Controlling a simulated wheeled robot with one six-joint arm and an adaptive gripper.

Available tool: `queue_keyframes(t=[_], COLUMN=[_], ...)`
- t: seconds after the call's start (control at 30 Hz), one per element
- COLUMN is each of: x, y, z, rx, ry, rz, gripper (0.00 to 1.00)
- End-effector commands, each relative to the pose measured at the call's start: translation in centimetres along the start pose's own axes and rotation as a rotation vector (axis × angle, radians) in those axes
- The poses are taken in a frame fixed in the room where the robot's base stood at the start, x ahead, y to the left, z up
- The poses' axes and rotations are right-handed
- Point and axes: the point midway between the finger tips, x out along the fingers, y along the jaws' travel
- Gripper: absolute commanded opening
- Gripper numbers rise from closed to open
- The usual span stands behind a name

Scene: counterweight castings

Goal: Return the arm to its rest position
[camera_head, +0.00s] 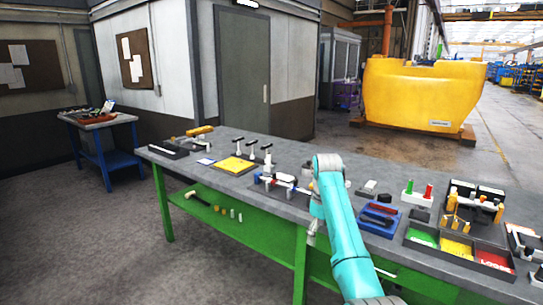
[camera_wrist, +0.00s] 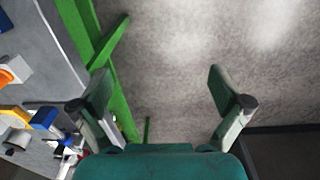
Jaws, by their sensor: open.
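My teal arm (camera_head: 345,240) rises in front of the workbench in the head view, its bend above the near edge of the bench top. My gripper (camera_wrist: 160,92) shows in the wrist view with its two fingers wide apart. Nothing is between them; the grey floor (camera_wrist: 170,50) lies beyond. In the head view my gripper is mostly hidden beside the arm, near the front edge of the bench.
The grey-topped workbench (camera_head: 215,178) has a green frame and carries tools, a yellow tray (camera_head: 234,165) and red, yellow and green bins (camera_head: 457,247). It also shows at the left of the wrist view (camera_wrist: 45,75). A large yellow casting (camera_head: 420,92) stands behind. Open floor lies front left.

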Motion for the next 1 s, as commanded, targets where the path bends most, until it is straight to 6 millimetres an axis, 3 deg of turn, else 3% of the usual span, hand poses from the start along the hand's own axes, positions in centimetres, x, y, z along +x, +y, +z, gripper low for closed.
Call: queue_keyframes(t=[0.27,0.47,0.7,1.0], x=[6.2,13.3,23.1,32.5], y=[-0.4,-1.4,-4.2,-9.4], z=[0.6,1.7,4.4,9.3], rx=[0.039,0.089,0.168,0.264], ry=[0.034,0.079,0.160,0.268], rz=[0.038,0.087,0.162,0.248], gripper=[1.00,1.00,1.00,1.00])
